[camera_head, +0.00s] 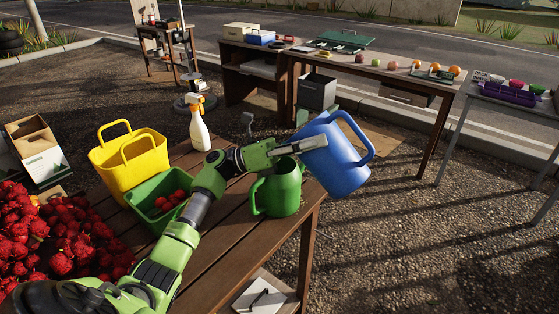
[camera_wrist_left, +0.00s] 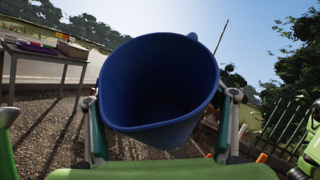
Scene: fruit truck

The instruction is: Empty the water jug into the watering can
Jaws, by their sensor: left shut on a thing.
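The blue water jug (camera_head: 343,165) is held tilted in the air, just right of the green watering can, over or beside the table's right edge. My left gripper (camera_head: 318,143) is shut on the jug near its upper left side. In the left wrist view, the jug (camera_wrist_left: 160,85) fills the middle between the fingers, with its wide mouth facing the camera; I cannot make out any water inside. The green watering can (camera_head: 277,190) stands upright on the wooden table, partly behind my gripper. My right gripper is not in view.
The wooden table (camera_head: 222,250) also bears a yellow basket (camera_head: 130,160), a green crate (camera_head: 150,190) with red fruit and a spray bottle (camera_head: 199,128). Red fruit (camera_head: 60,240) is heaped at the left. Another table (camera_head: 385,75) with fruit stands behind. Open gravel lies at the right.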

